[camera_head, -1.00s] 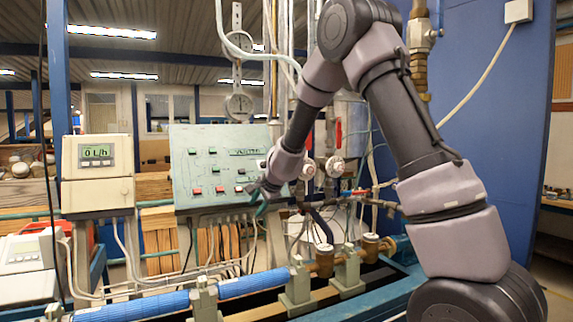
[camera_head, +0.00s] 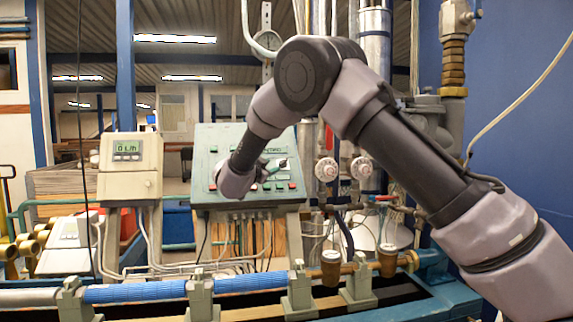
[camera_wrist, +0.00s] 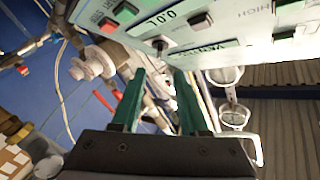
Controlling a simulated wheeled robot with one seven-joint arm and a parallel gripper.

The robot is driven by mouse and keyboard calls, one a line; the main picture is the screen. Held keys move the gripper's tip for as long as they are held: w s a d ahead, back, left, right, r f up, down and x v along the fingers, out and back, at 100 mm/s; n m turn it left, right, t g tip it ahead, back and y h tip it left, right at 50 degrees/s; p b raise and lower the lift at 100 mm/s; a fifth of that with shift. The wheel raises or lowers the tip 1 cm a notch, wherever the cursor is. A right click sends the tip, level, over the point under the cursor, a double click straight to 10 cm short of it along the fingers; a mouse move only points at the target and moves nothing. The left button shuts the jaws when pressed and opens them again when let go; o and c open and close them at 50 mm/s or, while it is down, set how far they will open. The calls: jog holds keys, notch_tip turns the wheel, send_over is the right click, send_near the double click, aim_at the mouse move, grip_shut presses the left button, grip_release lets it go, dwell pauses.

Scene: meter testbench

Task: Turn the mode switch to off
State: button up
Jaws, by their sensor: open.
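The grey-green control panel (camera_head: 215,140) stands left of centre in the head view. It carries red and dark buttons and labels. In the wrist view its lower part, the panel face (camera_wrist: 220,30), shows upside down along the top, with a display. A small dark knob (camera_wrist: 160,44), which may be the mode switch, sticks out beside the display. I cannot read its setting. My gripper (camera_wrist: 160,73) is open and empty, its two green fingers pointing towards the knob with a gap left between. In the head view my wrist hides part of the panel.
A meter box (camera_head: 130,150) with a lit display stands left of the panel. Pipes with white round gauges (camera_head: 327,169) are close on the right. A blue pipe (camera_head: 135,292) runs along the bench below. A blue wall is at the far right.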

aim_at(283, 162)
jog(key=x, duration=0.9)
jog(key=shift+w+d, duration=0.1)
jog(key=shift+w, duration=0.25)
grip_shut()
